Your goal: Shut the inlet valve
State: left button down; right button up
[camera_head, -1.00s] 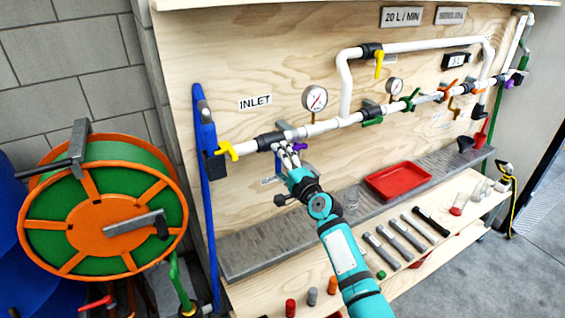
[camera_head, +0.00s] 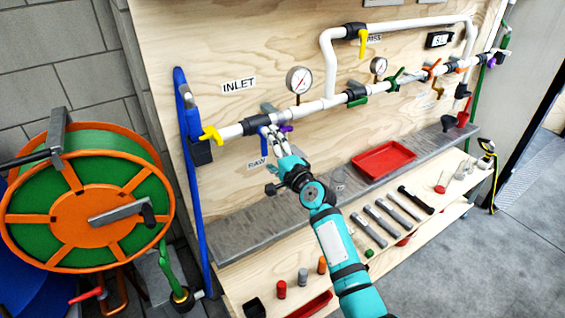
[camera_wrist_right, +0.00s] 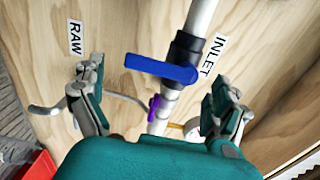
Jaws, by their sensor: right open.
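The valve by the INLET label has a black body (camera_head: 257,124) on the white pipe and a blue lever (camera_head: 264,139). In the right wrist view the blue lever (camera_wrist_right: 162,68) stands crosswise to the pipe, reaching towards the RAW label. In the head view it points down. My right gripper (camera_head: 274,140) is at this valve, partly covering it. In the wrist view the open right gripper (camera_wrist_right: 158,95) has its fingers on either side of the pipe, with the lever between and beyond them. No contact shows. My left gripper is not in view.
A purple lever (camera_wrist_right: 153,106) sits close by on the pipe. A yellow lever (camera_head: 211,134) is to the left, and a pressure gauge (camera_head: 299,79) stands above. A grey shelf (camera_head: 232,236) with a red tray (camera_head: 384,160) lies below. A hose reel (camera_head: 85,217) stands left.

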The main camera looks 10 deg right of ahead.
jog(key=v, duration=0.9)
jog(key=shift+r, duration=0.1)
jog(key=s+d+f+n+g+h, duration=0.1)
jog(key=s+f+n+g, duration=0.3)
jog(key=f, duration=1.2)
jog(key=s+f+n+g+h, duration=0.15)
jog(key=s+f, duration=0.45)
jog(key=f, duration=0.9)
jog(key=s+d+f+n+g+h, duration=0.25)
jog(key=s+f+n+g, duration=0.2)
jog(key=s+f, duration=1.3)
jog(key=s+d+f+n+g, duration=0.2)
jog(key=s+f, duration=0.2)
jog(key=s, duration=0.6)
jog(key=s+d+f+n+g, duration=0.1)
jog(key=s+f, duration=0.3)
jog(key=s, duration=0.6)
jog(key=s+d+f+n+g+h, duration=0.1)
jog(key=s+d+f+n+g, duration=0.1)
jog(key=s, duration=0.8)
notch_tip(320, 180, down, 2)
jog(key=shift+s+d+f+n+g, duration=0.15)
jog(key=shift+d+n+g, duration=0.25)
jog(key=shift+n, duration=0.5)
